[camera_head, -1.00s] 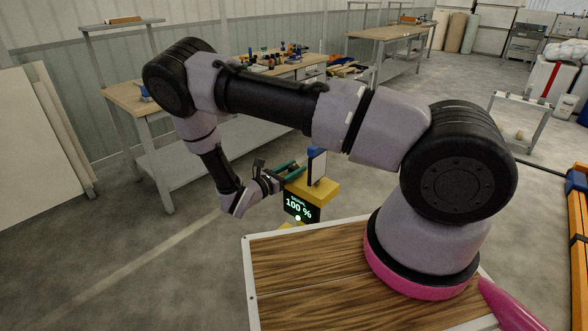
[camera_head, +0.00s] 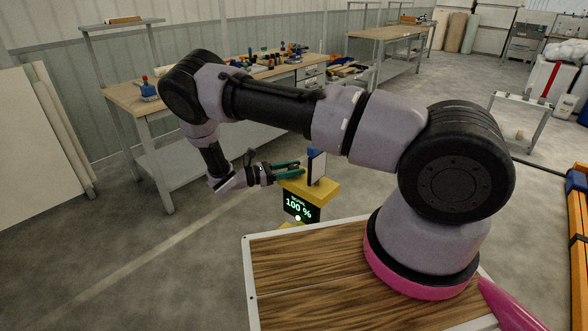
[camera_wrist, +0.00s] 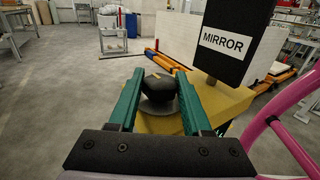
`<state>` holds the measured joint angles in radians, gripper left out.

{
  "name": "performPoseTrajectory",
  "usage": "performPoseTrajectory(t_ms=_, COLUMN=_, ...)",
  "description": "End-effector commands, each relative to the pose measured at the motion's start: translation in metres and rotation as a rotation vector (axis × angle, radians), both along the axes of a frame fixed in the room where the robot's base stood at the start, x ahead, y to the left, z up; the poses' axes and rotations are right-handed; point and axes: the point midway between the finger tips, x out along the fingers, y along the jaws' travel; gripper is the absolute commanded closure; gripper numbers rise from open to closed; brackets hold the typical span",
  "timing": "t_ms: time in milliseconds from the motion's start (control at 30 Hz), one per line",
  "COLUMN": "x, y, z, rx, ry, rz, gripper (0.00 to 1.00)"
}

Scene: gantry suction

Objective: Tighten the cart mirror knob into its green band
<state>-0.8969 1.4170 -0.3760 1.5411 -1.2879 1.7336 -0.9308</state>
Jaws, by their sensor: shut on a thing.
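A dark round knob (camera_wrist: 159,86) sits on a grey round base on the yellow cart top (camera_wrist: 225,98). My gripper (camera_wrist: 160,78) has green fingers, shut with one on each side of the knob. In the head view my gripper (camera_head: 290,168) reaches in from the left over the yellow top (camera_head: 325,191), and the knob is hard to make out there. A black panel labelled MIRROR (camera_wrist: 227,42) stands upright just right of the fingers. The display (camera_head: 300,208) on the cart's front reads 100 %. I cannot make out a green band around the knob.
A pink curved tube (camera_wrist: 275,125) lies close on the right in the wrist view. A workbench with tools (camera_head: 270,66) stands behind my arm. Open concrete floor (camera_head: 120,265) lies to the left of the cart.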

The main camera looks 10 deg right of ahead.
Motion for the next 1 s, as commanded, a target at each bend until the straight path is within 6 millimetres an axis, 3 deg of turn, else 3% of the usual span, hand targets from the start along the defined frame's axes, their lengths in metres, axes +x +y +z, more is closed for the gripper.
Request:
performPoseTrajectory(t_ms=433, x=0.0002, y=-0.0001, z=-0.0003, rx=0.0, ry=-0.002, rz=-0.269, gripper=1.0)
performPoseTrajectory(t_ms=1000, x=-0.0002, y=0.0007, z=0.0003, rx=0.0, ry=-0.001, rz=-0.325, gripper=1.0)
